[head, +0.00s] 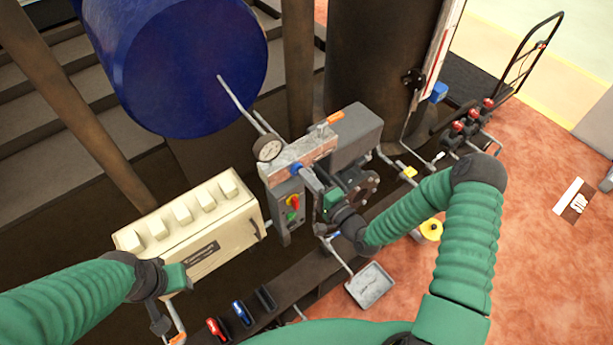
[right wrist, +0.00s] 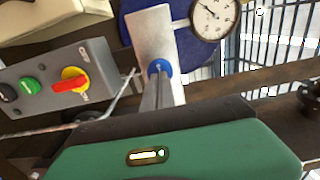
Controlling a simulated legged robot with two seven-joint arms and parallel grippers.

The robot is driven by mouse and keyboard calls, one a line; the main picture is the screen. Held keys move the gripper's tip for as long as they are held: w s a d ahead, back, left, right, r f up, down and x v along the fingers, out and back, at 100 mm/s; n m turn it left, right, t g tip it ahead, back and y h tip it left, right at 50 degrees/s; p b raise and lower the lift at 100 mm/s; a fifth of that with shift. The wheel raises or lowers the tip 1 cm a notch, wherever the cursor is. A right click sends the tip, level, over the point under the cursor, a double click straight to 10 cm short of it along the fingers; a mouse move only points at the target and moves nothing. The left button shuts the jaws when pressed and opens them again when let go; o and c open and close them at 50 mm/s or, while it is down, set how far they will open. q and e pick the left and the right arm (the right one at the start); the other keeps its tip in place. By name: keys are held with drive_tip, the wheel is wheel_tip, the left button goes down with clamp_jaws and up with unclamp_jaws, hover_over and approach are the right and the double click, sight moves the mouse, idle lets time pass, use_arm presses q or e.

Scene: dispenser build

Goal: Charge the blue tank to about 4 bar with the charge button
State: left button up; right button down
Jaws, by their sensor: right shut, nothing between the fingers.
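The blue tank (head: 180,65) fills the upper left of the head view. A round white pressure gauge (head: 268,148) stands on a metal block (head: 300,155) in front of it. In the right wrist view the gauge (right wrist: 212,16) has a dark needle; its value is too small to read. A blue round button (right wrist: 160,67) is on the block's face. My right gripper (head: 308,178) is shut and empty, its tips at the button; I cannot tell whether they touch. My left gripper (head: 168,325) hangs at the lower left, its jaws unclear.
A grey control box (right wrist: 60,80) carries a red-on-yellow switch, a green button and a black button. A cream box (head: 190,230) with several pale blocks stands at left.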

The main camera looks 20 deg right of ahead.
drive_tip(key=shift+w+a+r+b, duration=0.35)
drive_tip(key=shift+w+a+r, duration=0.05)
drive_tip(key=shift+w+a, duration=0.15)
drive_tip(key=shift+w+f, duration=0.1)
drive_tip(key=shift+w, duration=0.05)
idle(7.3)
